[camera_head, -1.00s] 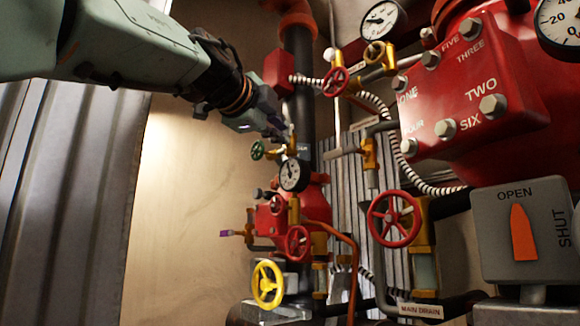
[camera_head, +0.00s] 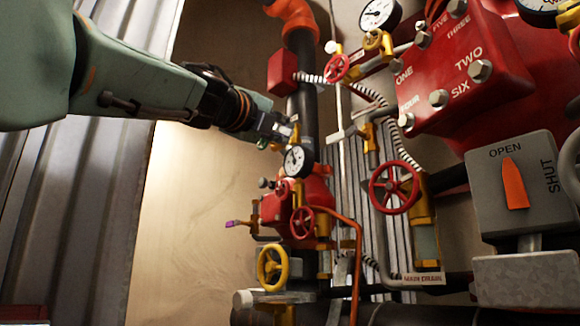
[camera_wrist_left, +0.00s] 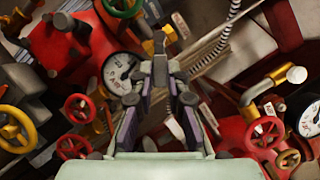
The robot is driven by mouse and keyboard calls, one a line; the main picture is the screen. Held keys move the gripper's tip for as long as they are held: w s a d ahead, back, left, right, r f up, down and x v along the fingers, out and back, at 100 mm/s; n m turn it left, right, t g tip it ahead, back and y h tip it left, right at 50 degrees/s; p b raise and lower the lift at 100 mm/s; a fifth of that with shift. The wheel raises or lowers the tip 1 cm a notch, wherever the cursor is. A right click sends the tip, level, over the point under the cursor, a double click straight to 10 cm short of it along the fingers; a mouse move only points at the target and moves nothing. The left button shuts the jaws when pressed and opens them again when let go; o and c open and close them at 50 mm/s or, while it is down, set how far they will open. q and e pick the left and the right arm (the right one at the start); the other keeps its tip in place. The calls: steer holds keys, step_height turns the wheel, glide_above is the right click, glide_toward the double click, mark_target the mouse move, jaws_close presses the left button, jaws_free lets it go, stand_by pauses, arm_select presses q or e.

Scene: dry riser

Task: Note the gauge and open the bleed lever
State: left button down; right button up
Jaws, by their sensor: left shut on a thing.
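A small white-faced gauge (camera_head: 298,160) stands on the red valve assembly; its needle is visible, but I cannot read its value. A gauge also shows left of the fingers in the left wrist view (camera_wrist_left: 120,72). My left gripper (camera_head: 289,131) is just above the small gauge, shut on a small fitting there. The fitting is mostly hidden by the fingers; in the left wrist view a narrow dark piece (camera_wrist_left: 159,45) shows at the fingertips (camera_wrist_left: 160,60). A lever with a purple tip (camera_head: 232,224) sticks out lower left. I cannot tell which part is the bleed lever. My right gripper is not in view.
Red handwheels (camera_head: 395,188) and a yellow handwheel (camera_head: 272,268) stick out below and right. A grey OPEN/SHUT indicator box (camera_head: 515,190) and a red numbered block (camera_head: 465,65) stand at the right. A corrugated panel (camera_head: 90,200) is at the left. Bare wall lies between.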

arm_select(q)
steer(key=shift+f, duration=0.1)
stand_by(0.4)
steer(key=c, duration=1.3)
jaws_free()
steer(key=shift+d, duration=0.15)
